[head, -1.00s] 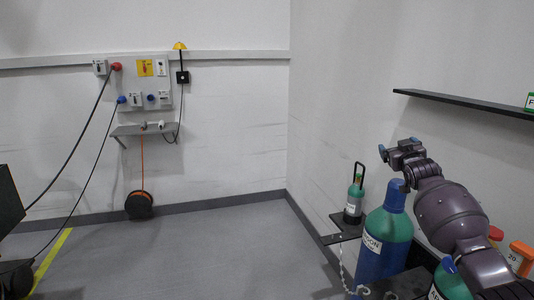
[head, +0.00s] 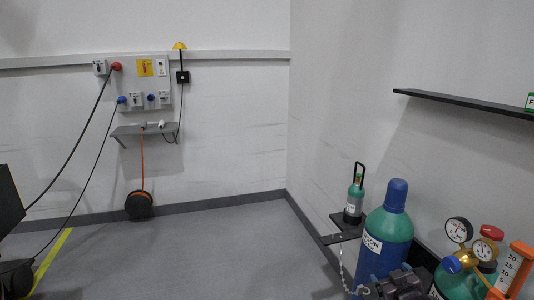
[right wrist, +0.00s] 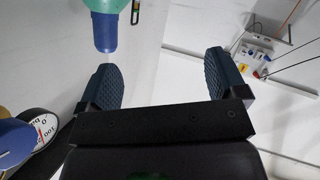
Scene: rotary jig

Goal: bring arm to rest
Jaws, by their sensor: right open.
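My right gripper (head: 398,283) shows at the bottom edge of the head view, low in front of the blue and green gas cylinder (head: 390,236). In the right wrist view its two dark ridged fingers (right wrist: 160,80) are spread wide with nothing between them. The blue cap of a cylinder (right wrist: 105,32) appears beyond the left finger, apart from it. Most of my right arm is out of the head view. My left gripper is not in view.
A second cylinder with gauges (head: 459,230) stands at the right, next to an orange-framed scale (head: 513,268). A small green bottle (head: 355,198) sits on a dark bracket. A black shelf (head: 465,103) juts from the right wall. The floor (head: 210,255) at centre left is clear.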

